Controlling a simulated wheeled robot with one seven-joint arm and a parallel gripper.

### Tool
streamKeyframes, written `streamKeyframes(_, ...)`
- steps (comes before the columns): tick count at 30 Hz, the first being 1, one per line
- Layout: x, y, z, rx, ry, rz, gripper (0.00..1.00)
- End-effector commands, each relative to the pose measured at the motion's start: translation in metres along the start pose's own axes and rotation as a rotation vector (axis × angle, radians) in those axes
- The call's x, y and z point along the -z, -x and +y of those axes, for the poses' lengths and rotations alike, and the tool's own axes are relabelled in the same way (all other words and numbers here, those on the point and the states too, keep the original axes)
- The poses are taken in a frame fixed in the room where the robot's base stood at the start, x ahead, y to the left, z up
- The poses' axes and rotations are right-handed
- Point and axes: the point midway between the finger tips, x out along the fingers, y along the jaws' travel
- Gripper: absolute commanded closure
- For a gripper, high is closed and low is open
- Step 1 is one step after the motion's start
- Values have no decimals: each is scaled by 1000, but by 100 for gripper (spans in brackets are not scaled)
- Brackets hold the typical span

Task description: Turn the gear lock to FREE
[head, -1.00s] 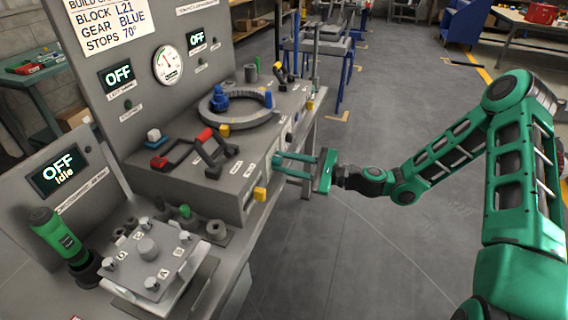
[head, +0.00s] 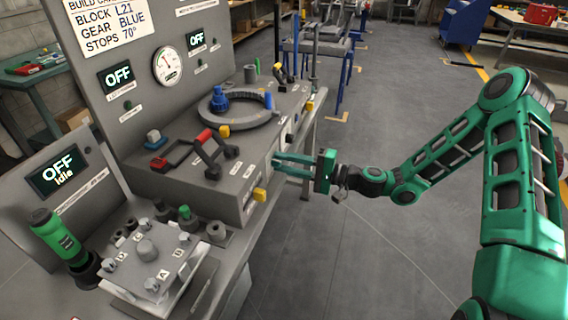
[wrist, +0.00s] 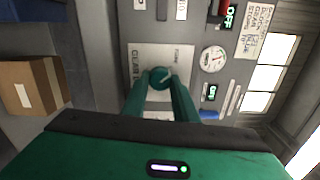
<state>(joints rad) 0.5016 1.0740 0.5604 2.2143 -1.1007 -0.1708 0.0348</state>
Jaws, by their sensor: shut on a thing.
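The gear lock is a round dark-green knob (wrist: 159,77) on a pale plate (wrist: 147,50) with a GEAR label, in the wrist view. A thin pale mark on the knob's face slants up and right in that view. I cannot read its setting. My gripper (wrist: 160,82) is shut on the knob, with a finger on either side. In the head view my gripper (head: 276,159) reaches the front face of the grey bench unit (head: 228,200); the knob is hidden there by the fingers.
A yellow block (head: 260,194) sticks out of the front face just left of my fingers. A gear ring (head: 240,118) with blue and yellow pegs and a black clamp with a red grip (head: 203,135) stand on top.

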Motion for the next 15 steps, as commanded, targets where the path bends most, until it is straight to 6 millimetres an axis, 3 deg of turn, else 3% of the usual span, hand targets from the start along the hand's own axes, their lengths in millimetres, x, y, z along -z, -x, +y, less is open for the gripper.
streamKeyframes(15, 3, 1, 1, -4, 131, 8, 97)
